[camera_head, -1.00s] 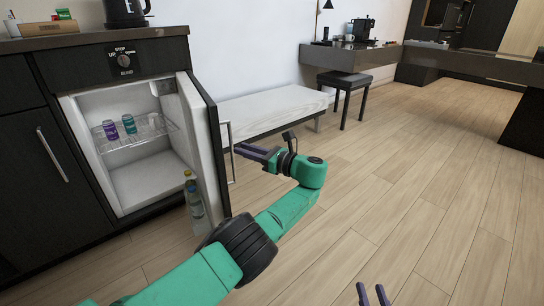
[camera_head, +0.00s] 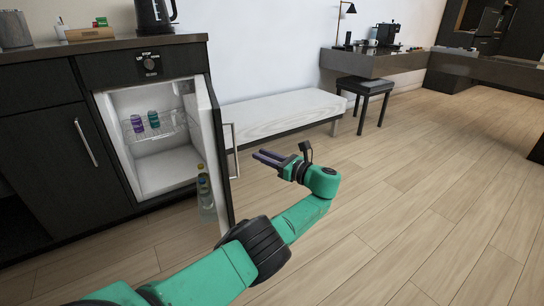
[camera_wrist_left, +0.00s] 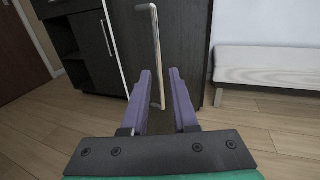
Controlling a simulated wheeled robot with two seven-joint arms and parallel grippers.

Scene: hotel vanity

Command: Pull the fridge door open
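The fridge door (camera_head: 217,150) stands wide open, swung out from the white fridge interior (camera_head: 165,170). Its metal bar handle (camera_head: 236,150) is on the outer face, and it also shows upright in the left wrist view (camera_wrist_left: 156,45). My left gripper (camera_head: 259,157) is open and empty, to the right of the handle and apart from it in the head view. In the left wrist view the purple fingers (camera_wrist_left: 160,78) are spread, with the handle's lower part lined up in the gap beyond them. My right gripper is not in view.
Purple and teal cans (camera_head: 145,123) stand on the fridge's wire shelf; bottles (camera_head: 205,195) sit inside the door. A white bench (camera_head: 285,112) stands behind my gripper, with a black stool (camera_head: 366,87) farther right. The wooden floor (camera_head: 400,190) to the right is clear.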

